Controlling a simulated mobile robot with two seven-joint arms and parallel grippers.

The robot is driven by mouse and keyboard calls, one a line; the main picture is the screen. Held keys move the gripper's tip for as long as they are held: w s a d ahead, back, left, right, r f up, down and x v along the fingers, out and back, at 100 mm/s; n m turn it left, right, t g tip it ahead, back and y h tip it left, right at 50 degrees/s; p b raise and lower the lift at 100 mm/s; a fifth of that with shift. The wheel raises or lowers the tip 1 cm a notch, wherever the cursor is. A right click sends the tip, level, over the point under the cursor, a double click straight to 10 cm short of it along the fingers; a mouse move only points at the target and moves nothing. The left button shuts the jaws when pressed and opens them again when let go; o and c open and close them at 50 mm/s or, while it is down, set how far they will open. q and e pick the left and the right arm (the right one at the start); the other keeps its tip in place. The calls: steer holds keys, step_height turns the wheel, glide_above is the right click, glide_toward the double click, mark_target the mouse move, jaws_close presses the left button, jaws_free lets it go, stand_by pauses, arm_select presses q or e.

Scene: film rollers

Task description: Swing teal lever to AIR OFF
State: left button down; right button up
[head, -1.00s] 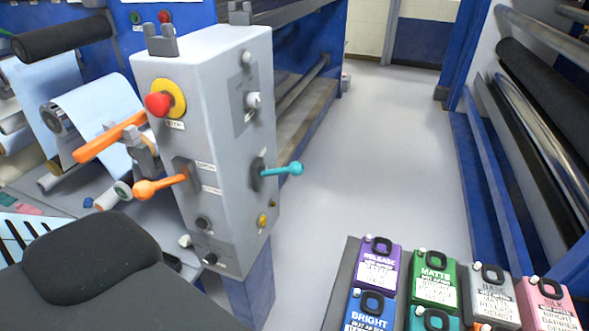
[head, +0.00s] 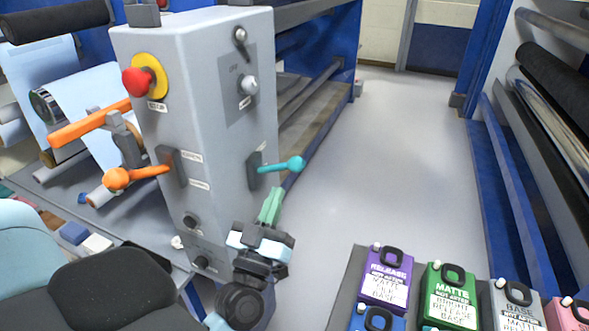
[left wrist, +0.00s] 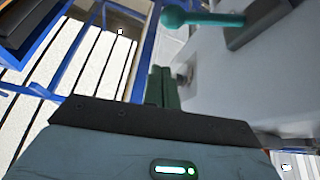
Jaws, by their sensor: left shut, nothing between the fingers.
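The teal lever (head: 287,164) sticks out from the right face of the grey control box (head: 195,90), with its ball end pointing right and nearly level. It also shows at the top of the left wrist view (left wrist: 205,18). My left gripper (head: 271,200) is just below the lever, with its green fingers shut and pointing up, empty. A small gap shows between the fingertips and the lever. In the left wrist view the green fingers (left wrist: 163,85) point toward the box face. The label by the lever is too small to read. My right gripper is not in view.
An orange lever (head: 125,177) and a red stop button (head: 137,81) are on the box's front face. Labelled containers, including a purple one (head: 387,277) and a green one (head: 449,296), stand at lower right. The floor right of the box is clear.

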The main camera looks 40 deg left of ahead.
arm_select(q)
steer(key=shift+a+r+n+y, duration=0.4)
steer(key=shift+r+y, duration=0.3)
step_height(320, 180, up, 5)
steer(key=p, duration=0.2)
glide_above(290, 164)
steer(key=s, duration=0.3)
steer(key=f, duration=0.1)
steer(key=w+f, duration=0.1)
steer(key=d+f+b, duration=0.1)
steer(key=f, duration=0.1)
steer(key=shift+w, duration=0.35)
